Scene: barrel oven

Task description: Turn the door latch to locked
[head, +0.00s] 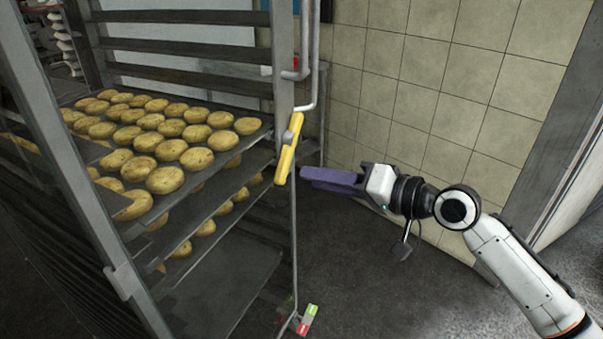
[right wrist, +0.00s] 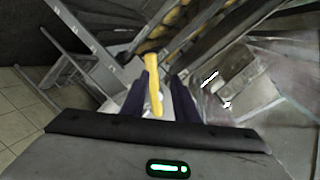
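The latch is a yellow handle (head: 289,149) on the metal upright at the rack's right edge. It stands tilted, its top leaning right in the head view. My right gripper (head: 304,178) has purple fingers and points left at the handle, just right of its lower part. A small gap seems to show between fingertips and handle. In the right wrist view the yellow handle (right wrist: 154,85) appears between the two spread fingers, which are not closed on it. Whether it is within their reach cannot be told. My left gripper is not in view.
A tall metal rack (head: 268,160) fills the left, with several trays of round buns (head: 168,180). A small red and green tag (head: 307,318) is near its foot. A tiled wall (head: 430,85) stands behind my right arm. Grey floor (head: 360,270) is clear below the gripper.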

